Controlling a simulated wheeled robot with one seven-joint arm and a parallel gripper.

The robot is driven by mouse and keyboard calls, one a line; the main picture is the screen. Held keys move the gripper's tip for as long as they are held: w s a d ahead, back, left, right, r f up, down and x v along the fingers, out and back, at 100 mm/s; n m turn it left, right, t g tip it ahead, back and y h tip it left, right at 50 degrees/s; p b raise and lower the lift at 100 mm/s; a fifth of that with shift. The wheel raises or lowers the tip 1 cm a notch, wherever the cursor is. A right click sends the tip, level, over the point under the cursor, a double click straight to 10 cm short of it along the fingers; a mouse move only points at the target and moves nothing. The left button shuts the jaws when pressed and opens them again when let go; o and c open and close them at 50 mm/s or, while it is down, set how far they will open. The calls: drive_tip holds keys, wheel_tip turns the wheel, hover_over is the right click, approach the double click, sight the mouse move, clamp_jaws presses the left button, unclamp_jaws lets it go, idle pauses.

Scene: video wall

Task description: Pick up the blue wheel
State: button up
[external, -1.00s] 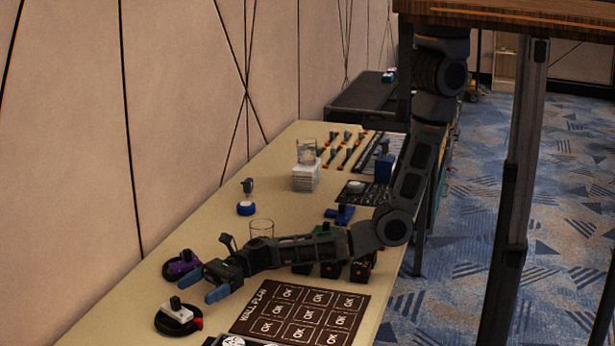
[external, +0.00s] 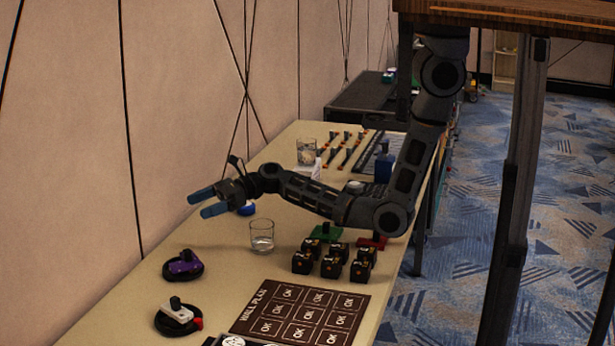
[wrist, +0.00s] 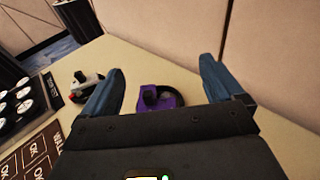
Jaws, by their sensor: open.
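A small round blue piece (external: 246,209), which looks like the blue wheel, sits on the cream table near the wall. My arm hides its upper part in the external view. My gripper (external: 206,203) is open and empty, raised above the table, with its blue fingers pointing left toward the wall. The round piece shows just below and behind the gripper's body; the height between them is hard to tell. In the wrist view, my gripper (wrist: 160,70) has both fingers wide apart, with nothing between the tips, and the blue piece is not in view.
A clear glass (external: 262,236) stands close to the blue piece. A purple device (external: 184,265) and a white device (external: 178,312) sit on black discs at the near left. Several black cubes (external: 331,266) stand near the wall plan sheet (external: 300,314). The wall borders the table's left side.

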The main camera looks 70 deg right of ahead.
drive_tip(key=s+d+m+t+h, duration=0.1)
drive_tip(key=s+d+m+h, duration=0.25)
drive_tip(key=d, duration=1.45)
drive_tip(key=s+d+m+t+h, duration=0.15)
drive_tip(key=d+m+h, duration=0.3)
drive_tip(key=d, duration=1.35)
drive_tip(key=n, duration=0.1)
approach(249, 204)
drive_tip(key=w, duration=0.2)
drive_tip(key=w+a+f, duration=0.1)
drive_tip(key=shift+g+h, duration=0.25)
drive_tip(key=shift+h, duration=0.15)
drive_tip(key=shift+w+a+f, duration=0.1)
drive_tip(key=shift+w+f, duration=0.1)
drive_tip(key=x, duration=0.7)
drive_tip(key=shift+w+r, duration=0.2)
drive_tip(key=shift+c, duration=0.2)
drive_tip(key=c, duration=1.1)
drive_tip(key=shift+r, duration=0.1)
